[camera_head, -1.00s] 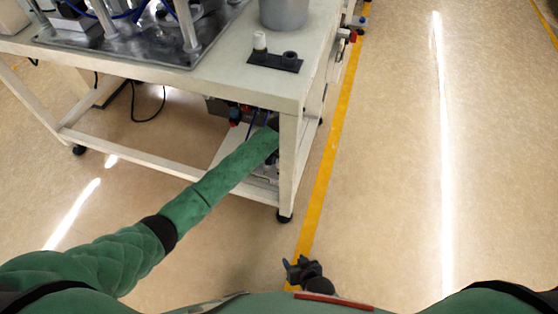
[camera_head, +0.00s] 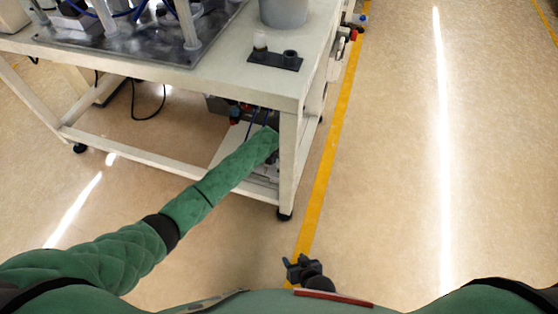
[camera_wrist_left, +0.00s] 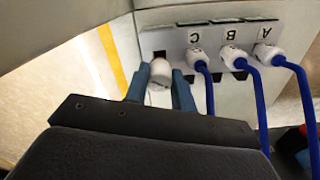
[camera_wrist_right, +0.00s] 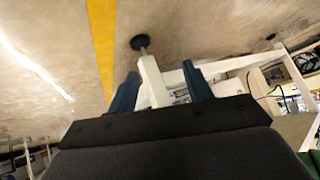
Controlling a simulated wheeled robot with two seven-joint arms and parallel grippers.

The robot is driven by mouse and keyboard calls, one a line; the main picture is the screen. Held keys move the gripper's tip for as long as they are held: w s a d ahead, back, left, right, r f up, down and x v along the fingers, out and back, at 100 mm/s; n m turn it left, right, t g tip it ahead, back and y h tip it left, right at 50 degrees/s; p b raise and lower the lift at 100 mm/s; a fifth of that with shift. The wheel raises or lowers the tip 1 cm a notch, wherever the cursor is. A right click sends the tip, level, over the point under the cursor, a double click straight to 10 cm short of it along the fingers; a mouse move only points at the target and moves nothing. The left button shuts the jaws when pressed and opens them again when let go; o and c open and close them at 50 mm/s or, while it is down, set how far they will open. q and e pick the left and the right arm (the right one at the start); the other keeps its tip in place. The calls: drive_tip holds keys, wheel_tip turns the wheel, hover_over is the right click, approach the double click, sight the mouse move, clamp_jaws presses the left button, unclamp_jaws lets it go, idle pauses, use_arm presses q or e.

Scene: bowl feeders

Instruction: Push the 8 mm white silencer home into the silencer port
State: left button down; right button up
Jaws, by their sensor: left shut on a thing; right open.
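The white silencer (camera_wrist_left: 160,73) is held between the blue fingers of my left gripper (camera_wrist_left: 159,80) in the left wrist view. It lies in front of a pale valve panel (camera_wrist_left: 222,36), at the dark square silencer port (camera_wrist_left: 159,54). The silencer overlaps the port's lower part, so its seating depth is hidden. In the head view my left arm reaches under the table, and its gripper is hidden behind the table leg. My right gripper (camera_head: 302,268) is open and empty low in the head view; its spread fingers (camera_wrist_right: 158,80) show in the right wrist view.
Beside the port, white fittings with blue tubes (camera_wrist_left: 259,100) sit under inverted letters A, B and C. The table leg (camera_head: 290,165) stands close to my left forearm. A black holder (camera_head: 275,61) with a white-topped part is on the table. Floor on the right is clear.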

use_arm(q)
drive_tip(key=shift+r+p, duration=0.1)
drive_tip(key=shift+p, duration=0.3)
use_arm(e)
drive_tip(key=shift+w+r, duration=0.45)
drive_tip(key=shift+r, duration=0.25)
drive_tip(key=shift+s+f, duration=0.15)
drive_tip(key=shift+s, duration=0.35)
use_arm(q)
drive_tip(key=shift+p, duration=0.55)
use_arm(e)
drive_tip(key=shift+w+r, duration=0.6)
drive_tip(key=shift+r, duration=0.1)
drive_tip(key=shift+s+f, duration=0.15)
drive_tip(key=shift+s, duration=0.5)
